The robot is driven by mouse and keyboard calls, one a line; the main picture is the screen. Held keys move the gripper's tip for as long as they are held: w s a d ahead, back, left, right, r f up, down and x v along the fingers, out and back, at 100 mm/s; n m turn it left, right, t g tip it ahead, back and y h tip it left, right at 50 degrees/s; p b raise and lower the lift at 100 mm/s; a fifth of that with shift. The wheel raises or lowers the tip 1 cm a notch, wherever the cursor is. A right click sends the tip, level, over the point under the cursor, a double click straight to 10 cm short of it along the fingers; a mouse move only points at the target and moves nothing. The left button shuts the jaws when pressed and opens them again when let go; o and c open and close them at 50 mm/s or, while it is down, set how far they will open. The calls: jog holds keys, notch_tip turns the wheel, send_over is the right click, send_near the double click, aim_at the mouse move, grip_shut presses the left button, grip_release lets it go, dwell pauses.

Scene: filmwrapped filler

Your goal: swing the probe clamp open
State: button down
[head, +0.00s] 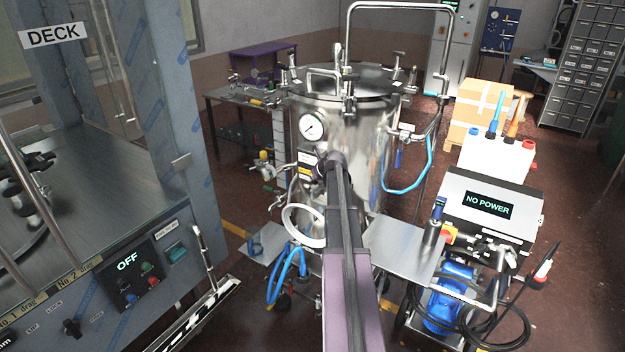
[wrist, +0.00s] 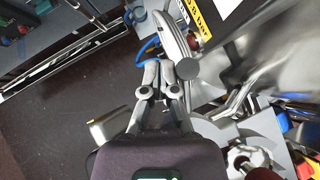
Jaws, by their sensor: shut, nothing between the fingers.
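A tall steel vessel (head: 372,135) stands in the middle of the head view, and its shiny wall fills the upper right of the wrist view (wrist: 285,60). A curved metal band (wrist: 172,38) with a round grey knob (wrist: 187,68) shows at the vessel's side in the wrist view; it looks like the probe clamp, but I cannot tell whether it is open or closed. My gripper (wrist: 159,67) is shut and empty, its tips just left of the band and knob; I cannot tell if they touch.
A pressure gauge (head: 311,126) is on the vessel's front left. Blue hoses (head: 287,272) hang below it. A cart with a "NO POWER" box (head: 488,205) stands to the right. A wrapped grey machine (head: 165,100) marked "DECK" is at the left. Floor shows between them.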

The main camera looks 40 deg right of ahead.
aim_at(305, 186)
jog(key=shift+r, duration=0.1)
jog(key=shift+s+a+r+p, duration=0.55)
jog(key=shift+a+r+p, duration=0.5)
jog(key=shift+r+p, duration=0.15)
jog(key=shift+s+a+r+p, duration=0.55)
jog(key=shift+a+r+p, duration=0.45)
jog(key=shift+r+p, duration=0.15)
jog(key=shift+s+a+r+p, duration=0.55)
jog(key=shift+a+r+p, duration=0.55)
jog(key=shift+p, duration=0.1)
